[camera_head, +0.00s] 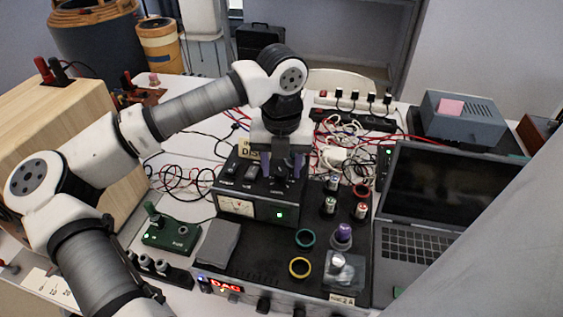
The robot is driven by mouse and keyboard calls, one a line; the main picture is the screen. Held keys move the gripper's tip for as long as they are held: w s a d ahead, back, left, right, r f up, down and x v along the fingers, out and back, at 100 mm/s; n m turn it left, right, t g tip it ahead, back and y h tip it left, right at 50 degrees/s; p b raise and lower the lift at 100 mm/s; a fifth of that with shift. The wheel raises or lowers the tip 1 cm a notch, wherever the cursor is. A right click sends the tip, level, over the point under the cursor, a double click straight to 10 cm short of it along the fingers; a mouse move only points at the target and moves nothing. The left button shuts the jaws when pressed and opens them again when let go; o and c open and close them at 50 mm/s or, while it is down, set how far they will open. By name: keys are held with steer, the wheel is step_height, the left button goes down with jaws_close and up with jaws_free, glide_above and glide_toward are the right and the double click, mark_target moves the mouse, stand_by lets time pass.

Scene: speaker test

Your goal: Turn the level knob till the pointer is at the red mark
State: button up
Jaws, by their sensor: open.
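My gripper (283,170) points down over the top of a black instrument box (255,213) in the middle of the table. Its two bluish fingers are apart. A dark knob-like shape (281,172) shows between or just behind the fingers; I cannot tell whether they touch it. The gripper partly hides that part of the box. The box front has a small white dial (236,207) with some red on it and a lit green lamp (279,215). The pointer and the red mark are too small to make out. No label reading "level" is legible.
A wide black unit (265,258) with coloured rings and several connectors stands in front. A laptop (427,215) is at right, a green box (171,234) at left. Tangled cables (190,180) and a power strip (355,104) lie behind. A wooden box (70,140) stands far left.

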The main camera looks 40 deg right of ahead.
steer(key=shift+f, duration=0.2)
steer(key=c, duration=1)
steer(key=shift+m+b, duration=0.3)
steer(key=shift+b, duration=0.15)
